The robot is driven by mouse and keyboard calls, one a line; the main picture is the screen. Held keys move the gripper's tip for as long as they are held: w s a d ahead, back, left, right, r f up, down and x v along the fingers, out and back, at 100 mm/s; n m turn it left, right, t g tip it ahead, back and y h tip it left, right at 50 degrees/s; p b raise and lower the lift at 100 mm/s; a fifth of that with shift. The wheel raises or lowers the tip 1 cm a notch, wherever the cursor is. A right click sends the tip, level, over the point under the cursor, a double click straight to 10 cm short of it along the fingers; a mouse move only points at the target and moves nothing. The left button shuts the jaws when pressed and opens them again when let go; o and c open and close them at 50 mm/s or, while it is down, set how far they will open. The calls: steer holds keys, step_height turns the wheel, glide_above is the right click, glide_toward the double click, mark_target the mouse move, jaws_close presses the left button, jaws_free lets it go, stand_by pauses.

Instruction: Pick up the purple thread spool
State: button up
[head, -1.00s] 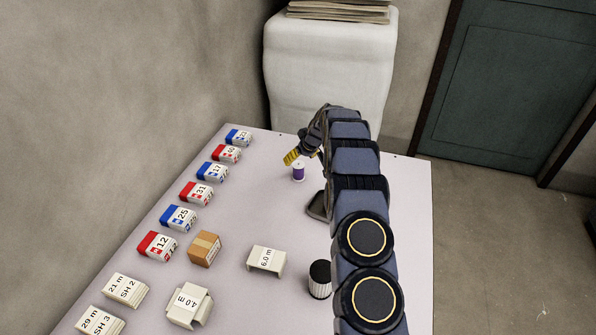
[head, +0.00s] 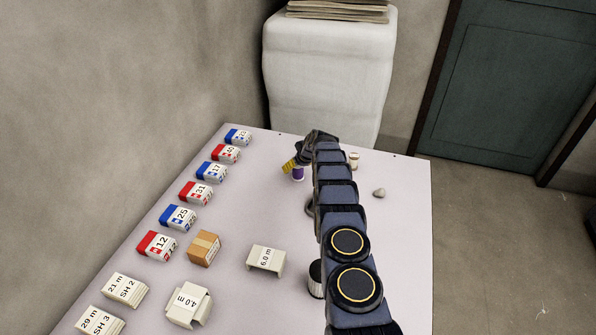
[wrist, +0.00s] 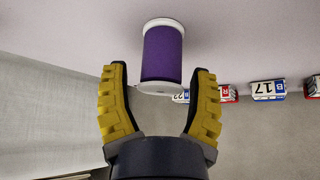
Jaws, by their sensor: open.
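The purple thread spool (head: 298,174) stands upright on the pale table, towards the far end, partly hidden by my gripper (head: 290,165) in the head view. In the wrist view the purple thread spool (wrist: 162,56), with white rims, lies just beyond and between the fingertips. My gripper (wrist: 158,75) is open, with one yellow-padded finger to each side of the spool and a gap on both sides. The gripper holds nothing.
A row of red and blue numbered boxes (head: 195,192) runs along the table's left side. A brown box (head: 204,248) and white holders (head: 267,259) stand nearer. A white spool (head: 354,160) and a grey stone-like thing (head: 379,193) lie right of my arm.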

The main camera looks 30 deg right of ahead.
steer(key=shift+x, duration=0.8)
steer(key=shift+s, duration=0.1)
steer(key=c, duration=1)
